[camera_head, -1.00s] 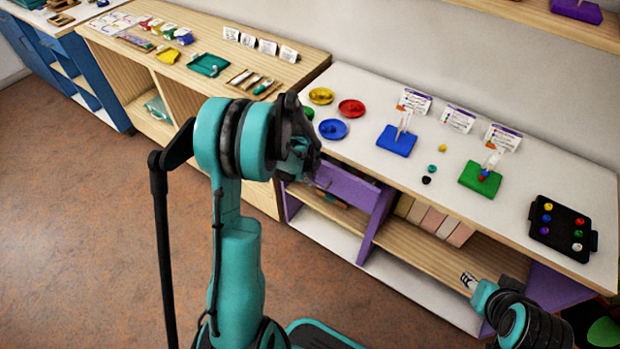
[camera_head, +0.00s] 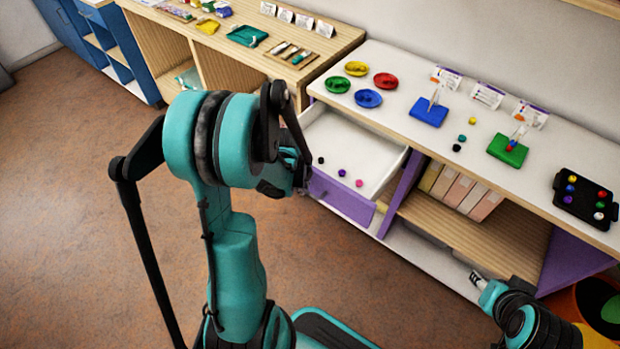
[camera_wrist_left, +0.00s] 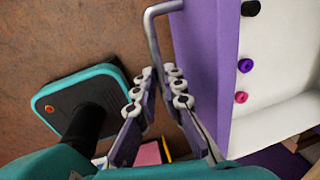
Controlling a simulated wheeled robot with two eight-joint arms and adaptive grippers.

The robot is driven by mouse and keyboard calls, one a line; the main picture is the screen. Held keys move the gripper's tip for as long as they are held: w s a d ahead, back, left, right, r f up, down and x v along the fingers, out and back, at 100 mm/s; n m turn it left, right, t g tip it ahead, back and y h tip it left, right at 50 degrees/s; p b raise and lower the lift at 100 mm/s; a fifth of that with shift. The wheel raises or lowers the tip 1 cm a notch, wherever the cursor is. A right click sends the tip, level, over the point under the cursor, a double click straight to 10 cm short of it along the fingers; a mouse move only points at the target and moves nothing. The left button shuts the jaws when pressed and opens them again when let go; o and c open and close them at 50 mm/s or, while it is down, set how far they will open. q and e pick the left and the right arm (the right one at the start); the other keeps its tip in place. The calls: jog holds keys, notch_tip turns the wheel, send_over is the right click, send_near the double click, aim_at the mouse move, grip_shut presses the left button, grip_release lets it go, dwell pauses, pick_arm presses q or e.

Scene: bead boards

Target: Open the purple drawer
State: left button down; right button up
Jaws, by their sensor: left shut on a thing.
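The purple drawer (camera_head: 340,197) is pulled out of the white-topped cabinet, with its white inside and several beads showing. Its purple front (camera_wrist_left: 208,60) also shows in the left wrist view, with a silver bar handle (camera_wrist_left: 153,35) on it. My left gripper (camera_wrist_left: 162,88) is at the handle, and its fingers are shut on the bar. In the head view the left gripper's fingertips are mostly hidden by my own arm. My right gripper (camera_head: 477,281) is low in front of the cabinet, away from the drawer, too small to read.
The cabinet top (camera_head: 400,120) holds colored dishes, a blue board (camera_head: 429,112), a green board (camera_head: 507,150) and a black bead tray (camera_head: 586,199). An open shelf (camera_head: 470,235) with boxes is right of the drawer. Brown floor is clear at left.

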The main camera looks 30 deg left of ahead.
pick_arm(q)
jog(key=shift+s, duration=0.7)
jog(key=c, duration=1.6)
grip_release()
notch_tip(320, 180, up, 12)
jog(key=s, duration=0.2)
jog(key=shift+s+a+f, duration=0.15)
jog(key=s+d+r+n+t, duration=0.2)
jog(key=d+r+n, duration=0.1)
jog(key=d+n, duration=0.5)
jog(key=s+d+r+n+t, duration=0.3)
jog(key=d+n, duration=0.5)
jog(key=n, duration=0.2)
jog(key=shift+s+d+n, duration=0.15)
jog(key=shift+d+n, duration=0.1)
jog(key=shift+n, duration=0.15)
